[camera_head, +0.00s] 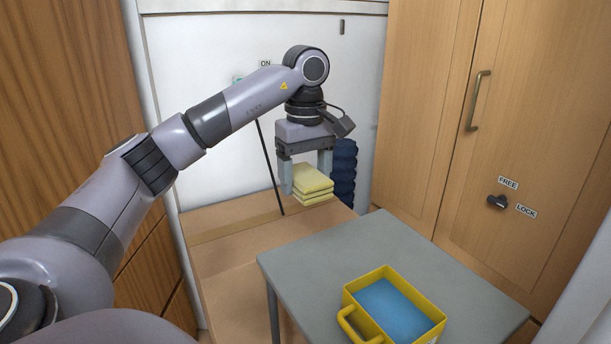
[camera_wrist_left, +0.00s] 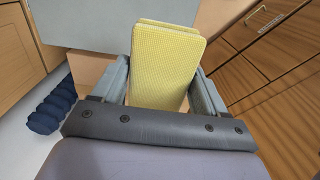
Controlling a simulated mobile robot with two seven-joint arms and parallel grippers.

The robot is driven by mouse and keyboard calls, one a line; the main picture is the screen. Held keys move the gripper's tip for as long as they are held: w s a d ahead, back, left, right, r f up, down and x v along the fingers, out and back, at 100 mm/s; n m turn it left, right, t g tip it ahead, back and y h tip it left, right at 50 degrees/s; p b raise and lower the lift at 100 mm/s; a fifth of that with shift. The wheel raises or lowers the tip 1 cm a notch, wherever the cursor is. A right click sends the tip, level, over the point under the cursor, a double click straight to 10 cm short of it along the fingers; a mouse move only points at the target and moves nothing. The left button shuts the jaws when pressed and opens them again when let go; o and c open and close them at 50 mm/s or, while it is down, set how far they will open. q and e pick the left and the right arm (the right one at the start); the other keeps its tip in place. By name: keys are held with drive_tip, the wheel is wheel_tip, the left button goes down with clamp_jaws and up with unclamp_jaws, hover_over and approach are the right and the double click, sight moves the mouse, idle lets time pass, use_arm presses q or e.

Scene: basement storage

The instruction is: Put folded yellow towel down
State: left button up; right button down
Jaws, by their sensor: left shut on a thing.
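The folded yellow towel (camera_head: 312,180) is held in my left gripper (camera_head: 306,178), whose fingers are shut on it from both sides. It hangs in the air beyond the far left edge of the grey table, above a brown surface. In the left wrist view the towel (camera_wrist_left: 165,65) sits between the two fingers and sticks out past them, its folded layers showing. My right gripper is in neither view.
The grey table (camera_head: 370,240) carries a yellow box (camera_head: 393,305) with a blue inside near its front. The table's far part is bare. A dark blue ribbed object (camera_head: 344,172) stands behind the gripper. Wooden cabinet doors (camera_head: 520,110) close off the right.

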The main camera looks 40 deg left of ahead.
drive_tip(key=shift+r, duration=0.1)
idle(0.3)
use_arm(q)
drive_tip(key=shift+r+p, duration=0.25)
drive_tip(key=shift+p, duration=0.4)
drive_tip(key=shift+f, duration=0.25)
drive_tip(key=b, duration=0.5)
approach(305, 269)
drive_tip(key=shift+f, duration=1.2)
wheel_tip(305, 269, down, 4)
drive_tip(key=shift+b, duration=0.65)
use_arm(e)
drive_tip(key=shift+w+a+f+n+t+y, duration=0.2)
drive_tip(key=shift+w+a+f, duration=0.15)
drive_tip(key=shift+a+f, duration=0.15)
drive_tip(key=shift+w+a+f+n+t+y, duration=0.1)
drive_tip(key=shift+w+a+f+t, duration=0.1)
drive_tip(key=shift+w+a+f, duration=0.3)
